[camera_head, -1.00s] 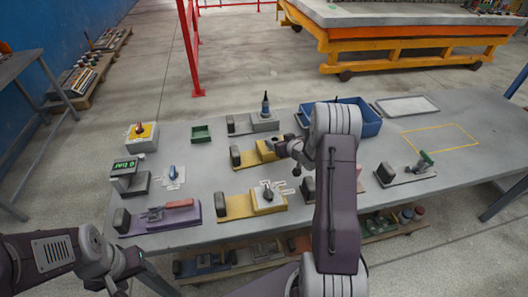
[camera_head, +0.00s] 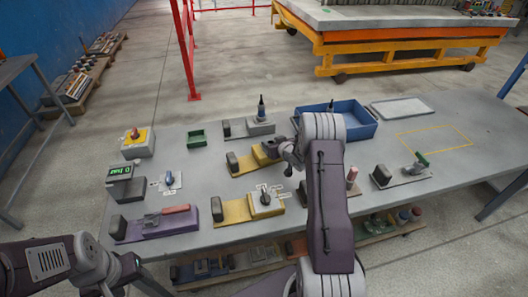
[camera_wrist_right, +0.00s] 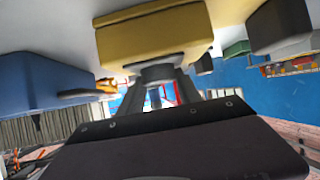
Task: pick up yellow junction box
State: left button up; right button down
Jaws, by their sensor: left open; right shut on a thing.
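The yellow junction box (camera_head: 265,153) is at the middle of the table, on or just above a yellow base with a dark block (camera_head: 232,162). In the right wrist view the yellow box (camera_wrist_right: 150,38) fills the upper middle, with a grey round fitting on it. My right gripper (camera_head: 285,149) is at the box's right side; its fingers, in the wrist view (camera_wrist_right: 156,85), are shut at that grey fitting. The arm hides part of this area. I cannot tell whether the box is clear of its base. My left gripper (camera_head: 122,280) is open and empty near the lower left, off the table's front edge.
A blue bin (camera_head: 362,126) stands behind my right arm. A second yellow base with a switch box (camera_head: 265,203) lies in front. A purple base with a red-handled tool (camera_head: 160,225), a green tray (camera_head: 197,138) and a display unit (camera_head: 121,171) are left. The table's right end is largely clear.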

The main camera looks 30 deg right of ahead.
jog(key=shift+r, duration=0.1)
jog(key=r, duration=0.2)
jog(key=w+r, duration=0.1)
jog(key=r, duration=0.1)
jog(key=shift+a+r, duration=0.15)
jog(key=shift+r, duration=0.15)
jog(key=w+a+r+p, duration=0.3)
jog(key=w+r, duration=0.3)
jog(key=w, duration=0.4)
jog(key=shift+w+p, duration=0.15)
jog(key=shift+p, duration=0.35)
